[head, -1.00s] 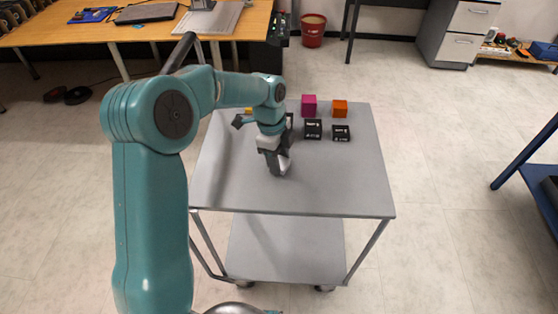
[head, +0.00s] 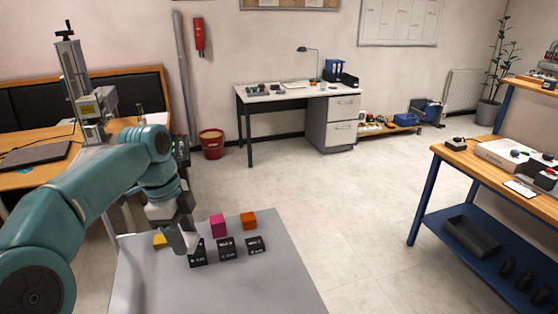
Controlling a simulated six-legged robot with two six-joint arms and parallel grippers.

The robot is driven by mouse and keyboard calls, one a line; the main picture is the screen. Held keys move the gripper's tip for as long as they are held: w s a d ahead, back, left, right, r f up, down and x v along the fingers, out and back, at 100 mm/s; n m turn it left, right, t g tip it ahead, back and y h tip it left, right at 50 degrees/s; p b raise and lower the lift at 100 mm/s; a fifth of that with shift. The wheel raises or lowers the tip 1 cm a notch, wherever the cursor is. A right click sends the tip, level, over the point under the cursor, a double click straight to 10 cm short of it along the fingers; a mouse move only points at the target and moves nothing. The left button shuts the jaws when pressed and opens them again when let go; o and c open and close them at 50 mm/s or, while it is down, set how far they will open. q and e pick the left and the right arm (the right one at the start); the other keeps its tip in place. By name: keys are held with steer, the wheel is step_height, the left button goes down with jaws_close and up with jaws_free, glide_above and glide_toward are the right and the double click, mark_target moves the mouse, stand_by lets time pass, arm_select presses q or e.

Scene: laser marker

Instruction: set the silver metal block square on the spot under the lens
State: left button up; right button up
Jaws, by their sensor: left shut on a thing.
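My left gripper (head: 186,238) is over the grey cart's top, pointing down. It is shut on a small pale grey thing at its fingertips, which looks like the silver metal block (head: 191,243); the fingers hide much of it. The laser marker (head: 88,100), a silver upright column with a boxy head, stands on the wooden desk at the left. Its lens and the spot under it are too small or hidden to make out. My right gripper is not in view.
The cart top (head: 215,285) carries three black labelled blocks (head: 226,249), a magenta block (head: 218,226), an orange block (head: 248,220) and a partly hidden yellow block (head: 160,240). A laptop (head: 35,155) lies on the wooden desk. A red bucket (head: 212,144) stands on the floor.

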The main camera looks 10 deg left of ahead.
arm_select(q)
steer(key=d, duration=0.3)
steer(key=n, duration=0.4)
glide_above(236, 311)
steer(key=s, duration=0.1)
step_height(236, 311, down, 9)
steer(key=f+n, duration=0.3)
steer(key=n, duration=0.1)
steer(key=s+d+f+n+t+y, duration=0.1)
steer(key=f+n, duration=0.1)
steer(key=n, duration=0.2)
steer(key=s+d+f+n, duration=0.1)
steer(key=f+n, duration=0.2)
steer(key=n, duration=0.1)
steer(key=shift+s+f+y, duration=0.1)
steer(key=shift+f+y, duration=0.25)
steer(key=shift+y, duration=0.05)
steer(key=shift+a, duration=0.1)
